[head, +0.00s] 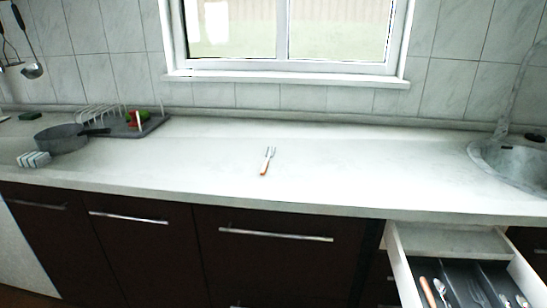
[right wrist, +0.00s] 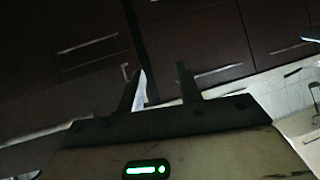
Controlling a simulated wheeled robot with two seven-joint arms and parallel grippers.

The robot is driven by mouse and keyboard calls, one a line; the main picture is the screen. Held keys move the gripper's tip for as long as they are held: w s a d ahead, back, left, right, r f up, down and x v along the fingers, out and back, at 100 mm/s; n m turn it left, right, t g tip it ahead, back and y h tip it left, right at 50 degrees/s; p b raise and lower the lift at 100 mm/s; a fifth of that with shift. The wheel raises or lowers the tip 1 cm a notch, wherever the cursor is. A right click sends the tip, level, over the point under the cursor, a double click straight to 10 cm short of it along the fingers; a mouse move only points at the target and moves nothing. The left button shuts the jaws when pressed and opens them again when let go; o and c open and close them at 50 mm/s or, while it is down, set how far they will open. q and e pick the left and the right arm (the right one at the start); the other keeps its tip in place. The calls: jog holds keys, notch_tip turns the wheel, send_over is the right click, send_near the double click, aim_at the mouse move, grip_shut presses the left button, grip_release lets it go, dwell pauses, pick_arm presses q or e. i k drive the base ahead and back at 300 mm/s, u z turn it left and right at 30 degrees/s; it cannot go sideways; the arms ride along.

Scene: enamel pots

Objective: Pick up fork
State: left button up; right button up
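The fork (head: 265,167) lies on the light countertop (head: 350,165), near the middle of the head view. It has an orange-brown handle pointing toward the front edge and a metal head pointing toward the window. Neither gripper shows in the head view. In the right wrist view my right gripper (right wrist: 160,88) has its two dark fingers apart, with no held object clearly visible; a pale strip shows beside the left finger. The fork cannot be made out in that dark view. My left gripper is in neither view.
An open drawer (head: 401,273) with cutlery in dividers juts out at the lower right. A sink (head: 515,160) is at the right. A grey pan (head: 60,138) and a dark tray (head: 150,127) with a dish rack stand at the left. The counter around the fork is clear.

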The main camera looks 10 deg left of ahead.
aim_at(262, 171)
jog(key=u, duration=1.85)
jog(key=i, duration=0.9)
jog(key=z, duration=1.05)
